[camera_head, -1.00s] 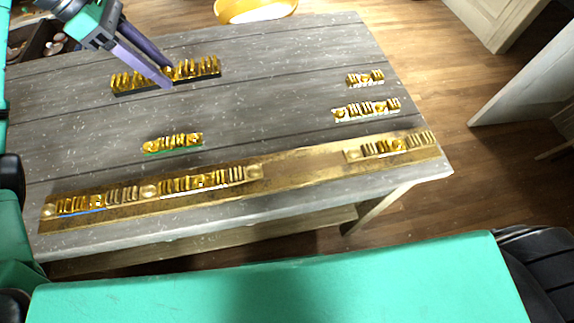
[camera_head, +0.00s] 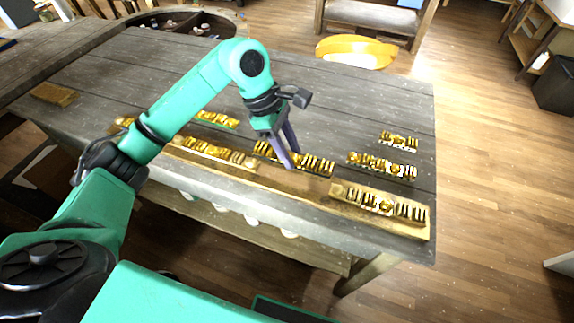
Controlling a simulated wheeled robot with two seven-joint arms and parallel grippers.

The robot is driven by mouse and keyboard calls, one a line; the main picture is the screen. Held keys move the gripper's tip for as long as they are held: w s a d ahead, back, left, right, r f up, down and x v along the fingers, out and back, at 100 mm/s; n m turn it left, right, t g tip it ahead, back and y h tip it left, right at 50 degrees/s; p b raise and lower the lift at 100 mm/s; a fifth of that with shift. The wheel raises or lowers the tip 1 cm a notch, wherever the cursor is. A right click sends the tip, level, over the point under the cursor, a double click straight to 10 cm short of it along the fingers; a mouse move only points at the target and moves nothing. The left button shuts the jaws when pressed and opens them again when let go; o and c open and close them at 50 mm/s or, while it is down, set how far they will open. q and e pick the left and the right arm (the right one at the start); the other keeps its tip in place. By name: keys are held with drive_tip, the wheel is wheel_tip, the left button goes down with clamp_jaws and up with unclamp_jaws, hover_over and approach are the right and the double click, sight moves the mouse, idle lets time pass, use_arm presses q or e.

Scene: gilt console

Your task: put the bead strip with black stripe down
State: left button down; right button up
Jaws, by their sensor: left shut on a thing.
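The bead strip with black stripe (camera_head: 318,163) is a row of gold beads on a dark-edged base. My left gripper (camera_head: 291,161) is shut on its middle. It is close behind the bare gap of the long gilt board (camera_head: 290,183), between the bead strips seated on that board. I cannot tell whether the strip touches the table or hangs just above it. My right gripper is not in view.
On the board are a right-end strip (camera_head: 382,204) and a left strip (camera_head: 215,151), partly hidden by my arm. A green-edged strip (camera_head: 217,119) and two white-edged strips (camera_head: 398,141) (camera_head: 382,165) lie loose. A yellow stool (camera_head: 355,51) stands behind.

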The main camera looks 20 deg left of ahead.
sight(296, 180)
use_arm(q)
wheel_tip(296, 180, down, 6)
drive_tip(key=shift+d+f+p, duration=0.1)
drive_tip(key=shift+d+p, duration=0.05)
drive_tip(key=shift+p, duration=0.55)
drive_tip(key=shift+f, duration=0.45)
drive_tip(key=shift+c, duration=2.2)
unclamp_jaws()
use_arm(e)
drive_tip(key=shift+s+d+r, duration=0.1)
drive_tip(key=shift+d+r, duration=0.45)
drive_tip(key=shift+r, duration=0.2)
